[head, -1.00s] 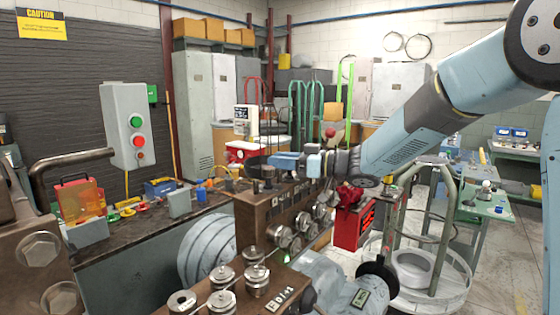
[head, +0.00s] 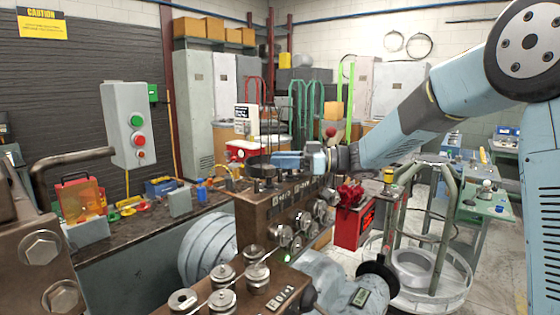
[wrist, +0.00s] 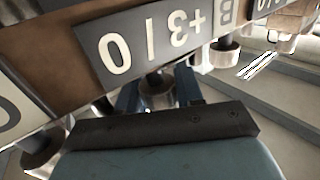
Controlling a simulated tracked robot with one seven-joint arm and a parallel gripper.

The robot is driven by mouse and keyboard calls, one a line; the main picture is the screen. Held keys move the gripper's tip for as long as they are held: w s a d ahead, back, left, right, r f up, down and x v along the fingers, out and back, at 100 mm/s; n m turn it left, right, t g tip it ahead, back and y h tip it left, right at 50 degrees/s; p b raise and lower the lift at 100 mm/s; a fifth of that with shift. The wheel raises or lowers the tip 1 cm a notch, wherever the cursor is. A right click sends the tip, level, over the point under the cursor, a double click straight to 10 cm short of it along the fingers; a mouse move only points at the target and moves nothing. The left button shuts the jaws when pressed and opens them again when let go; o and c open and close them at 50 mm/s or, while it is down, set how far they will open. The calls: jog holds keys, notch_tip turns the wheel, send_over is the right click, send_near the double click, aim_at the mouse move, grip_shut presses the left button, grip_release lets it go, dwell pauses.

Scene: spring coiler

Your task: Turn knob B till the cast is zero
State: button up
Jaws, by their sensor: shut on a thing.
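In the wrist view a round metal knob (wrist: 157,92) sits between the two blue fingers of my gripper (wrist: 158,86), which is shut on it. Beside it a dark plate (wrist: 150,42) shows upside-down characters that look like +3, a stroke and 0. A smaller plate lettered B (wrist: 225,10) is at that plate's right end. In the head view my gripper (head: 288,161) is at the top of the brown machine block (head: 262,215). The held knob cannot be made out there.
Another knob (wrist: 223,50) is close on the right in the wrist view. Several metal rollers (head: 257,278) stand on the machine's front. A red box (head: 352,226) is to its right. A bench with small items (head: 180,202) is on the left.

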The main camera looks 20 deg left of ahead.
jog(key=o, duration=0.8)
jog(key=shift+w+d, duration=0.15)
jog(key=shift+w, duration=0.25)
jog(key=shift+o, duration=0.8)
jog(key=shift+s, duration=0.15)
jog(key=w+d, duration=0.2)
jog(key=d, duration=1.1)
jog(key=shift+w+d, duration=0.25)
jog(key=shift+w, duration=0.1)
jog(key=shift+a, duration=0.1)
